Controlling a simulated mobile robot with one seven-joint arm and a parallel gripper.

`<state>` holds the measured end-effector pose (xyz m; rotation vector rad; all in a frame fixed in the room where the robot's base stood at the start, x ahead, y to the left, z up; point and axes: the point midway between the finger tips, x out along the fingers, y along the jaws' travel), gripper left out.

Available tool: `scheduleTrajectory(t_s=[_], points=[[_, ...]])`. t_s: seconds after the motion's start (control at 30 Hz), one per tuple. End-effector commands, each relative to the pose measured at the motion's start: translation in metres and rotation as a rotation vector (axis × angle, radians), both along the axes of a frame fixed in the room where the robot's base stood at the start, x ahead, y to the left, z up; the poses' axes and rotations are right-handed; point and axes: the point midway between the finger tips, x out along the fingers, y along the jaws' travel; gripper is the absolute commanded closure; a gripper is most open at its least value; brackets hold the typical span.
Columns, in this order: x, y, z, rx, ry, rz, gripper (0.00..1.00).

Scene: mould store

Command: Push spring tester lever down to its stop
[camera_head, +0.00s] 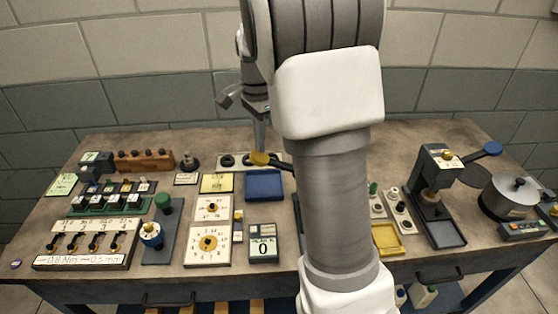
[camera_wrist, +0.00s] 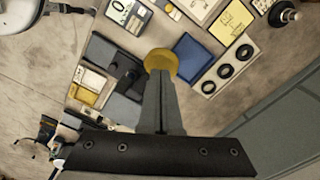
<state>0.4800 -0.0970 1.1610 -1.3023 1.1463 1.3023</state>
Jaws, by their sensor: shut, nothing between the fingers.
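A lever with a round yellow knob (camera_head: 260,157) sticks out to the left from behind my arm; I take it for the spring tester lever. Its dark bar runs right until my arm hides it. In the wrist view the yellow knob (camera_wrist: 160,62) sits right at the tips of my gripper (camera_wrist: 160,80). A dark body (camera_wrist: 112,57), seemingly the tester, lies left of it there. My gripper (camera_head: 259,148) is shut and empty, pointing down just above the knob; whether it touches the knob I cannot tell. The lever's stop is not visible.
A blue tray (camera_head: 264,186) and a panel with black rings (camera_head: 228,161) lie beside the knob. A press (camera_head: 435,180) with a blue-knobbed lever (camera_head: 486,149) stands at right, near a steel pot (camera_head: 510,195). Gauges and plates crowd the left. A brick wall (camera_head: 150,95) is behind.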

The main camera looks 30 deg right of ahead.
Motion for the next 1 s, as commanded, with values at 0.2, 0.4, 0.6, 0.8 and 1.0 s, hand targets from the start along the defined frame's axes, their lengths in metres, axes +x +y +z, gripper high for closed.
scheduleTrajectory(t_s=[0.2, 0.4, 0.6, 0.8, 1.0], points=[[0.000, 0.000, 0.000, 0.000, 0.000, 0.000, 1.00], [0.000, 0.000, 0.000, 0.000, 0.000, 0.000, 1.00], [0.000, 0.000, -0.001, 0.000, 0.000, 0.000, 1.00], [0.000, 0.000, -0.007, 0.000, 0.000, 0.000, 1.00], [0.000, 0.000, -0.012, 0.000, 0.000, 0.000, 1.00]])
